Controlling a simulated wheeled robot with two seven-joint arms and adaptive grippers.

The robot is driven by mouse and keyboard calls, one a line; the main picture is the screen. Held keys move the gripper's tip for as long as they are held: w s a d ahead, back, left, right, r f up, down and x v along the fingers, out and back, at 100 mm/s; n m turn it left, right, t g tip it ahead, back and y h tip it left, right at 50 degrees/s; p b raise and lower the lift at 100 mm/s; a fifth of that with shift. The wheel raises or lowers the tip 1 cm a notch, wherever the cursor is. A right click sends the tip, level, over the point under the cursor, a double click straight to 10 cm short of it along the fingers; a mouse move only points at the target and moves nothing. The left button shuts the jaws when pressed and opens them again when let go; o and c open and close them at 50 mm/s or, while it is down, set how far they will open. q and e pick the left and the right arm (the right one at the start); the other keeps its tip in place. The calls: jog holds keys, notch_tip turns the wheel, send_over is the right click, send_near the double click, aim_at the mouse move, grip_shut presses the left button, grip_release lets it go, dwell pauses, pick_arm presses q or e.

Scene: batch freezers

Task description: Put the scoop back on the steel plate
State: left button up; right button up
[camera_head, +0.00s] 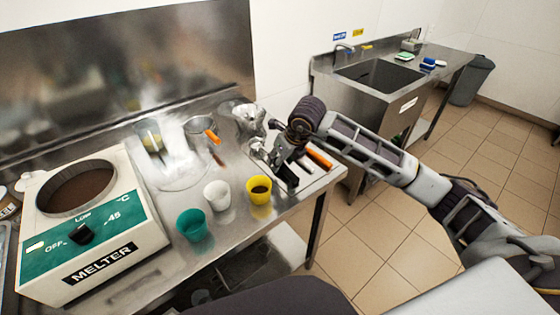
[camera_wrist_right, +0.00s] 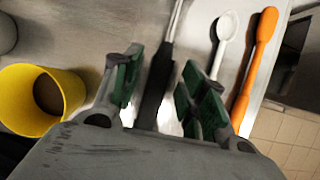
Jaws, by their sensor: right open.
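My right gripper (camera_head: 277,160) is over the right end of the steel table. In the wrist view its green-padded fingers (camera_wrist_right: 163,78) are apart. A dark-handled utensil with a thin metal shaft (camera_wrist_right: 170,40) lies between them; its lower end is hidden by the gripper, so I cannot tell whether it is the scoop. A white spoon (camera_wrist_right: 225,30) and an orange utensil (camera_wrist_right: 258,50) lie to its right; the orange one also shows in the head view (camera_head: 319,159). I cannot clearly tell which surface is the steel plate. My left gripper is out of view.
A yellow cup (camera_head: 259,191) of dark content stands close to the gripper, with white (camera_head: 217,195) and green (camera_head: 192,224) cups beyond. Steel jugs (camera_head: 203,131) stand behind; the melter (camera_head: 90,225) is at left. A sink counter (camera_head: 385,75) is at back right.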

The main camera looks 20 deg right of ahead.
jog(key=v, duration=1)
jog(key=shift+s+r, duration=0.2)
jog(key=shift+r, duration=0.1)
dwell(2.0)
